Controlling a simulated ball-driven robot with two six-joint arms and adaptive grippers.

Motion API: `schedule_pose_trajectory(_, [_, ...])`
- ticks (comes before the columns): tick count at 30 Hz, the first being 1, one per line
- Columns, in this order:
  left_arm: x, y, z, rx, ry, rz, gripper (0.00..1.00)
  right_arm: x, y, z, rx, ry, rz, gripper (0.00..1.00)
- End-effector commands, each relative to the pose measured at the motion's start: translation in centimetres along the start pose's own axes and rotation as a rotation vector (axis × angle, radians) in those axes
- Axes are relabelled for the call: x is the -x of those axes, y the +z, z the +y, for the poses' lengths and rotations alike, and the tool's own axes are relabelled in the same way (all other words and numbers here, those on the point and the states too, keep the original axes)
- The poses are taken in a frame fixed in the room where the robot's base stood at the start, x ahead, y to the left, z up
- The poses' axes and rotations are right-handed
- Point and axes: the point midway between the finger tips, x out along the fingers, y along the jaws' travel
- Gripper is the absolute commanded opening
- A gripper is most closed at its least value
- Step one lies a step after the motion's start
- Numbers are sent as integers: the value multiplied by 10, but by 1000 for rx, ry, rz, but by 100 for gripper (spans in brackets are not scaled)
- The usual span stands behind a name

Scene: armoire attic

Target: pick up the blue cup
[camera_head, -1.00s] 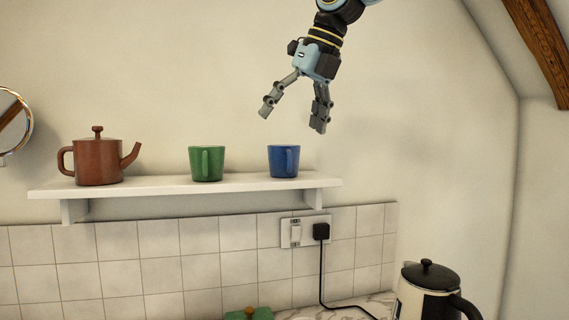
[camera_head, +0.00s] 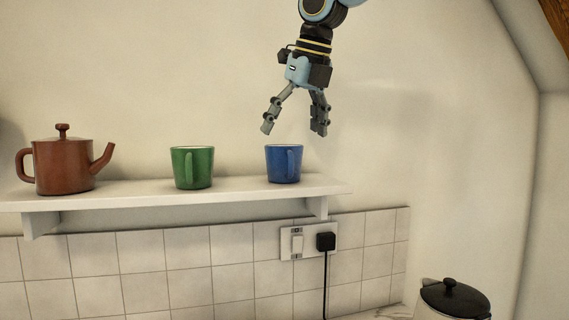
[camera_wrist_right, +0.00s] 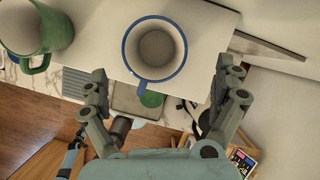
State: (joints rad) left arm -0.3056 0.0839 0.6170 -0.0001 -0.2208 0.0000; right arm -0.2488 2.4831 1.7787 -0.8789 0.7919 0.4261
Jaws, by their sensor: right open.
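The blue cup (camera_head: 284,164) stands upright on the white shelf (camera_head: 240,190), near its right end, with its handle facing me. My right gripper (camera_head: 295,131) points down above the cup, its fingers spread and empty, a small gap over the rim. In the right wrist view the blue cup (camera_wrist_right: 155,49) shows from above, white inside and empty, lying ahead of and between the two open fingers (camera_wrist_right: 157,88). The left gripper is not in the head view.
A green cup (camera_head: 192,167) stands left of the blue cup, and a brown teapot (camera_head: 63,163) farther left on the shelf. Below are a tiled wall, a socket with a black plug (camera_head: 326,241) and a kettle (camera_head: 453,299). The wall above the shelf is clear.

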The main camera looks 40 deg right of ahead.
Motion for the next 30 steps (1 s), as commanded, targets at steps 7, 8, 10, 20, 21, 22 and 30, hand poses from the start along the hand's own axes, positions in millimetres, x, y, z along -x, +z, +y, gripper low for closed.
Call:
schedule_pose_trajectory(7, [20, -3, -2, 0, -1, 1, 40, -29, 0, 7, 0, 0, 5, 98])
schedule_pose_trajectory(8, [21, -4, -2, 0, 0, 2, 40, -34, 0, 8, -1, 0, 5, 98])
schedule_pose_trajectory(10, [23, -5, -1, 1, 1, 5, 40, -44, 0, 8, -1, 1, 4, 98])
schedule_pose_trajectory(20, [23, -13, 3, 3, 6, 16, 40, -54, 0, 8, -1, 2, -1, 97])
schedule_pose_trajectory(21, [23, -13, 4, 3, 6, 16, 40, -54, 0, 8, -1, 2, -1, 91])
schedule_pose_trajectory(22, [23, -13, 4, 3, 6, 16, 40, -54, 0, 8, -1, 2, 0, 88])
schedule_pose_trajectory(30, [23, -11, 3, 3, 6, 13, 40, -54, 0, 8, -1, 2, 0, 52])
